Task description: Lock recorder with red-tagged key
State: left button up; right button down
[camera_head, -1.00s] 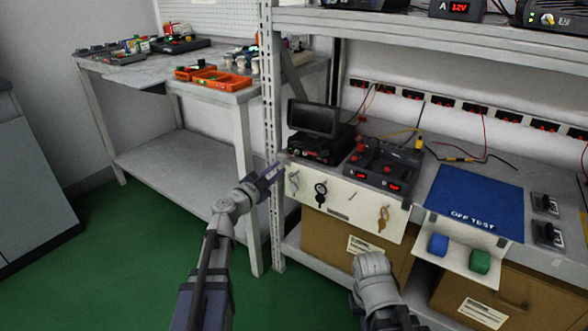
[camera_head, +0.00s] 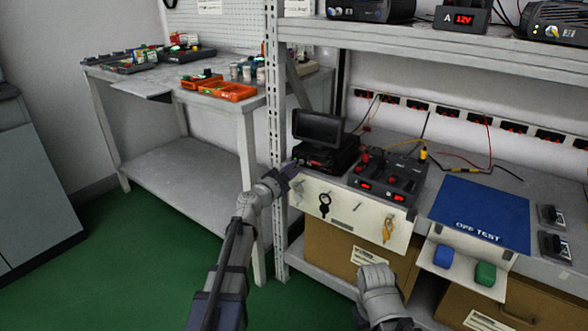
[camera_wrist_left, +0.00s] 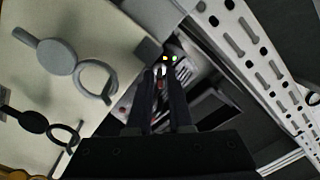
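The recorder (camera_head: 322,157) is a black box with a tilted dark screen, at the left end of the bench shelf. My left gripper (camera_head: 291,170) is at the recorder's front left, above the white key panel (camera_head: 340,222). In the left wrist view, its dark fingers (camera_wrist_left: 161,88) are close together, pointing at small yellow and green lights. A small red and silver piece between the fingertips looks like the red-tagged key (camera_wrist_left: 159,84); it is mostly hidden. A grey key (camera_head: 298,190), a black key (camera_head: 325,204) and an orange key (camera_head: 388,230) hang on the panel. One hook between them is empty.
A shelf post (camera_head: 275,130) stands close to my left gripper. A dark charger unit (camera_head: 385,180) sits right of the recorder, then a blue mat (camera_head: 480,213). My right wrist (camera_head: 377,290) is in front of the lower cardboard boxes; its fingertips are hidden.

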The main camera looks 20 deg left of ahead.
pick_arm(q)
jog(key=shift+c, duration=0.4)
grip_shut()
jog(key=shift+n, duration=8.9)
